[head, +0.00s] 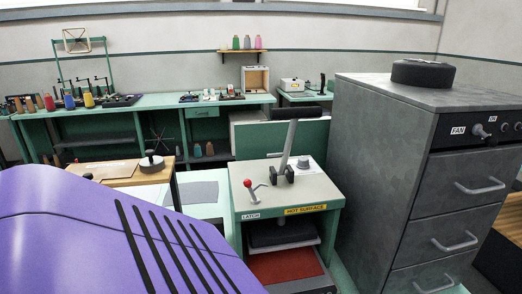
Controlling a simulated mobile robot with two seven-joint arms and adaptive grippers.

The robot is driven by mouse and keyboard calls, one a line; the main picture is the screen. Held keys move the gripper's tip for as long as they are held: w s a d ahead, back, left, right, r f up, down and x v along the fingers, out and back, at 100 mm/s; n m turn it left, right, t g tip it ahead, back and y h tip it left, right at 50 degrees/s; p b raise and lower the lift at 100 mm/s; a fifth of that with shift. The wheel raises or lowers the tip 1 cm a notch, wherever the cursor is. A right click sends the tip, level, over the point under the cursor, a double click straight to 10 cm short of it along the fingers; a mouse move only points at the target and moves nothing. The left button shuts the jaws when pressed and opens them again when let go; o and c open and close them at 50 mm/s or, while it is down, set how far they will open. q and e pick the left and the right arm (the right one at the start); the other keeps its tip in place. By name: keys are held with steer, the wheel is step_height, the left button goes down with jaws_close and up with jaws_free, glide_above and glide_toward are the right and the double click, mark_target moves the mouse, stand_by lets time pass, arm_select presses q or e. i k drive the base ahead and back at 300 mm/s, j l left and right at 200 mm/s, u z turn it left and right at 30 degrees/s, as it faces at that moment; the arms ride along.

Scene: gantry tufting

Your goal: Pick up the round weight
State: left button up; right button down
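Two round objects show. A thick dark disc (423,75) with a small raised part on top lies flat on the tall grey cabinet (375,150) at the right. A smaller dark round piece with an upright knob (152,164) stands on a wooden-topped table (150,178) at the left. I cannot tell for certain which is the round weight. Neither of my grippers is in view, and nothing is seen touching either object.
A press with a long lever (290,140), a red-knobbed latch and a "HOT SURFACE" label stands in the middle, close to the cabinet. A green bench (230,103) with thread cones runs along the back wall. The cabinet top around the disc is clear.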

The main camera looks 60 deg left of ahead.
mark_target(152, 164)
steer(key=k+l+u, duration=0.1)
steer(key=u, duration=0.6)
steer(key=k+u, duration=0.15)
steer(key=u, duration=0.65)
steer(key=i+u, duration=0.15)
steer(key=u, duration=0.25)
steer(key=l+u, duration=0.1)
steer(key=u, duration=0.35)
steer(key=l+u, duration=0.1)
steer(key=u, duration=0.3)
steer(key=i, duration=0.05)
